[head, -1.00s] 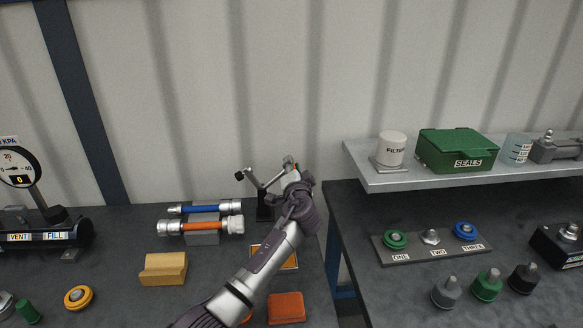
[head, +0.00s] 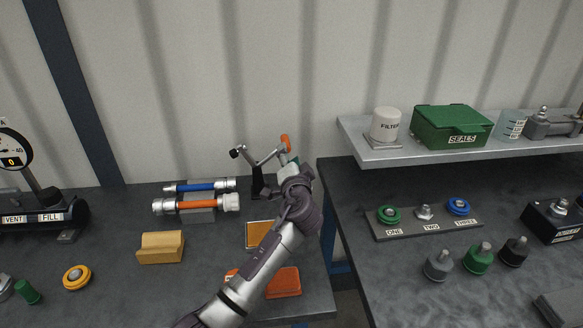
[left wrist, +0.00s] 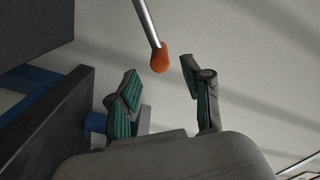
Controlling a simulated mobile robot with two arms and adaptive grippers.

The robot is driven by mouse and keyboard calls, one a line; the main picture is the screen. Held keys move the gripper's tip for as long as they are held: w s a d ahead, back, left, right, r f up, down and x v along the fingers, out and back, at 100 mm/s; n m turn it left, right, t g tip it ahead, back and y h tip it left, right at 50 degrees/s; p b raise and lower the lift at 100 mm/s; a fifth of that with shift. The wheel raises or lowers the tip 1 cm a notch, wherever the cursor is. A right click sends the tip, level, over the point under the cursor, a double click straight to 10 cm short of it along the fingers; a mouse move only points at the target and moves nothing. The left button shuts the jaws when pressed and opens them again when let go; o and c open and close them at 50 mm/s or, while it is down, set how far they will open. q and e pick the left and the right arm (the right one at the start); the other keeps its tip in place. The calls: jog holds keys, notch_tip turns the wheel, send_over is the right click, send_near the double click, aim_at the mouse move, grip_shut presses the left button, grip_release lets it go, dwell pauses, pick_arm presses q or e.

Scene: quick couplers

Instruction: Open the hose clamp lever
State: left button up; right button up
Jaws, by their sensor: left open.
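The hose clamp stands on a dark post (head: 257,182) near the back right edge of the left bench. A grey bar with a black knob (head: 236,153) sticks out to its left. Its lever (head: 268,157) slants up to the right and ends in an orange tip (head: 286,142). My left gripper (head: 288,166) is just below that tip, fingers upward, open and empty. In the left wrist view the orange tip (left wrist: 160,58) appears between the two teal-padded fingers, with a gap on each side. My right gripper is not in view.
Blue and orange hoses (head: 198,204) with metal ends rest on a grey block left of the clamp. A yellow block (head: 161,247) and an orange pad (head: 283,283) lie in front. The right bench carries a shelf (head: 415,150) with a green box (head: 452,125).

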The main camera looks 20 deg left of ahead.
pick_arm(q)
jog(key=v, duration=0.5)
jog(key=shift+s+d, duration=0.15)
jog(key=shift+s, duration=0.05)
jog(key=shift+r, duration=0.1)
